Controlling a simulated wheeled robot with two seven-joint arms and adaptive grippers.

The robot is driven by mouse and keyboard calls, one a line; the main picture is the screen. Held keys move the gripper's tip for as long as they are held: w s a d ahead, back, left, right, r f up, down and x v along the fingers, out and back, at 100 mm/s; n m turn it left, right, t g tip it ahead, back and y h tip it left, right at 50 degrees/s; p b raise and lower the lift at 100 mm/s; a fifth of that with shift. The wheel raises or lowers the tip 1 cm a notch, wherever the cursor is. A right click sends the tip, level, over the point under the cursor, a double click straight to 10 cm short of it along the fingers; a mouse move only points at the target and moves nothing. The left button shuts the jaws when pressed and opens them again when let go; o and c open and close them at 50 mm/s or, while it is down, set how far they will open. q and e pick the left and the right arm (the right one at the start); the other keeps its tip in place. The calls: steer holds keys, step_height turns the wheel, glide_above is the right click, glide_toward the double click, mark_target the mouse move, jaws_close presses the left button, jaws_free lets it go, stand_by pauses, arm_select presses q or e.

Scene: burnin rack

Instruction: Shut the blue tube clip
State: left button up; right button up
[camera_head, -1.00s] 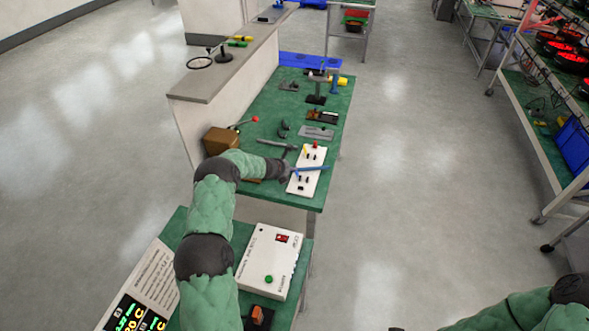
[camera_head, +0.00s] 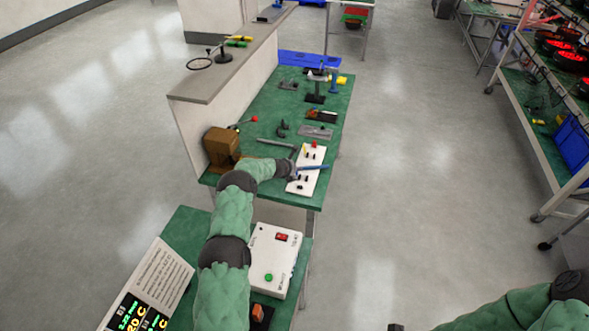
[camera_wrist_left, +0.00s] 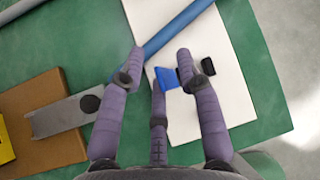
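A blue tube (camera_head: 315,167) lies across a white board (camera_head: 307,184) on the green bench. In the left wrist view the tube (camera_wrist_left: 180,30) runs diagonally over the board (camera_wrist_left: 235,95). A small blue piece that looks like the clip (camera_wrist_left: 167,78) shows between my fingers. I cannot tell whether it is open or shut. My left gripper (camera_head: 290,170) is at the board's left edge, by the tube's end. In the wrist view its fingers (camera_wrist_left: 160,55) are spread apart around the clip, with no clear grip on it. My right gripper is not clearly seen.
A brown box (camera_head: 221,147) stands left of the board, near a grey divider (camera_head: 185,130). A grey tool (camera_head: 277,144) and several small parts lie behind the board. A white control box (camera_head: 270,250) stands on the nearer table.

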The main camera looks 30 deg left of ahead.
arm_select(q)
steer(key=shift+w+f, duration=0.1)
jaws_close()
steer(key=shift+d, duration=0.1)
stand_by(0.4)
